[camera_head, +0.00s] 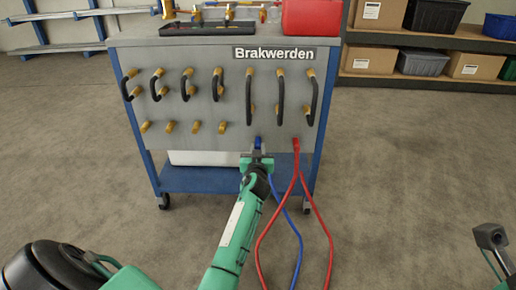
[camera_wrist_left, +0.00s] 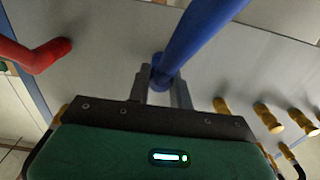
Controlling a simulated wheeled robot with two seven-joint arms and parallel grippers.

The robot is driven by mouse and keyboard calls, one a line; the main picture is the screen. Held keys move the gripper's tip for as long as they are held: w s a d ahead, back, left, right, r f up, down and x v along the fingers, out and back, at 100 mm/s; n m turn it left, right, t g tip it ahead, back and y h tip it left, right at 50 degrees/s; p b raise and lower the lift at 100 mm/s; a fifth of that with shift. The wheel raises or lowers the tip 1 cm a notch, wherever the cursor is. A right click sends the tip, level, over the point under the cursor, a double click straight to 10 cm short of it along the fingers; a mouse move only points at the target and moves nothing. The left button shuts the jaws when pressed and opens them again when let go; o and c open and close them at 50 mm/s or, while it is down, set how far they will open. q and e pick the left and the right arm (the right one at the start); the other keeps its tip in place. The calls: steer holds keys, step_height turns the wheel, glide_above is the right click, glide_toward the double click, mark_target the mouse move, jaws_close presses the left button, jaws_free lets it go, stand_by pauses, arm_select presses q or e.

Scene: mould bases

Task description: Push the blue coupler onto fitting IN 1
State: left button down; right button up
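The blue coupler (camera_head: 257,142) is at the bottom edge of the grey panel, left of the red coupler (camera_head: 296,145). My left gripper (camera_head: 257,156) reaches up to it from below. In the left wrist view, the two fingers (camera_wrist_left: 162,90) stand close on either side of the blue coupler (camera_wrist_left: 157,73), and they look closed on it. A blue hose (camera_wrist_left: 195,32) runs from it. The coupler's front end is against or very near the panel; fitting IN 1 cannot be made out behind it. My right gripper (camera_head: 490,236) is at the right edge, its fingers not clear.
The panel belongs to a wheeled cart (camera_head: 220,65) with several brass fittings and black hoses (camera_head: 279,97). Red hoses (camera_head: 323,220) and a blue hose (camera_head: 299,235) hang to the floor beside my left arm. Shelves with boxes (camera_head: 370,60) stand behind right. The right floor is clear.

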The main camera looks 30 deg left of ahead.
arm_select(q)
steer(key=shift+p+v, duration=0.4)
steer(key=shift+v, duration=2.1)
steer(key=shift+s, duration=0.15)
steer(key=shift+v, duration=2.9)
